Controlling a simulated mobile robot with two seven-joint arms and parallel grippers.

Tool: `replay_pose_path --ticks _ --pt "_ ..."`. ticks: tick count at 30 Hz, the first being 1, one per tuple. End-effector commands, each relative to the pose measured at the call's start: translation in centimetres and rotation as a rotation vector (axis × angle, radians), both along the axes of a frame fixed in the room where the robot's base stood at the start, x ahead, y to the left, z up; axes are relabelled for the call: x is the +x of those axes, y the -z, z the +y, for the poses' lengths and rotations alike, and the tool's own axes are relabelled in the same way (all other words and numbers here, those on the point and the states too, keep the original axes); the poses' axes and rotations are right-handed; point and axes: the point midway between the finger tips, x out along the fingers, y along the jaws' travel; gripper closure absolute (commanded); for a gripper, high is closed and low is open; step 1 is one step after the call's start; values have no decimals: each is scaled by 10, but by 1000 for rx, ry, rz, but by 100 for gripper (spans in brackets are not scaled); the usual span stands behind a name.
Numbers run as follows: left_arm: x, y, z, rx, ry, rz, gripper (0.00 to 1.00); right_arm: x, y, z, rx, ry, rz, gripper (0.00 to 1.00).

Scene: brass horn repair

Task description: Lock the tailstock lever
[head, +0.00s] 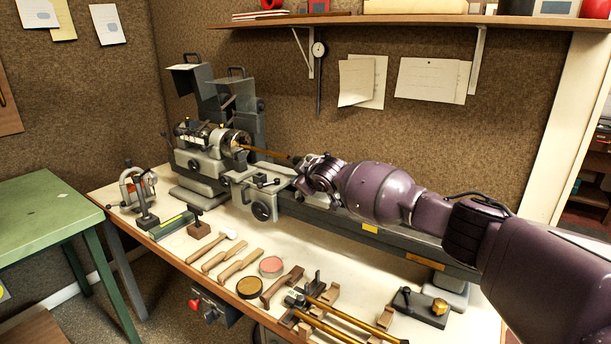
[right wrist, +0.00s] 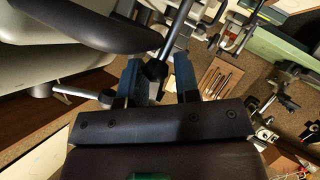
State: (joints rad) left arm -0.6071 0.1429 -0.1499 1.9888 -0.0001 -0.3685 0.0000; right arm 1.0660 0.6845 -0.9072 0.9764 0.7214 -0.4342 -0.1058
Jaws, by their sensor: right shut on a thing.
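The lathe (head: 200,160) stands along the back of the bench, with a thin brass tube (head: 268,154) running from its chuck toward my right gripper (head: 318,172). My right arm covers most of the tailstock end in the head view. In the right wrist view, the two blue fingers of my right gripper (right wrist: 158,80) are closed around the dark knob (right wrist: 155,69) of a slim metal lever (right wrist: 179,27). The lever slants up and to the right from the knob. A second short lever (right wrist: 78,93) with a dark knob sits left of the fingers, untouched. My left gripper is not in view.
Wooden mallets (head: 222,255), round tins (head: 250,287) and brass tubes on wooden rests (head: 335,312) lie along the bench's front. A shelf (head: 400,19) hangs above on the wall. A green table (head: 45,215) stands at left.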

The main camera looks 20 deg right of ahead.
Motion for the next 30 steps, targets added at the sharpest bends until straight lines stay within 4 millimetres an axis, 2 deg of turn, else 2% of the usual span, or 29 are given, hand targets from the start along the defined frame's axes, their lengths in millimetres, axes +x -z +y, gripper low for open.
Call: replay_pose_path --ticks 9,24,25,30 --pt "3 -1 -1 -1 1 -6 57 6 7 4 -83 2 105 100" --pt "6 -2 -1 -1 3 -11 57 7 8 5 -97 1 126 100" --pt "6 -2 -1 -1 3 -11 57 7 8 5 -97 1 126 69" --pt "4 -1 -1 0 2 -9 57 7 6 6 -93 0 122 44"
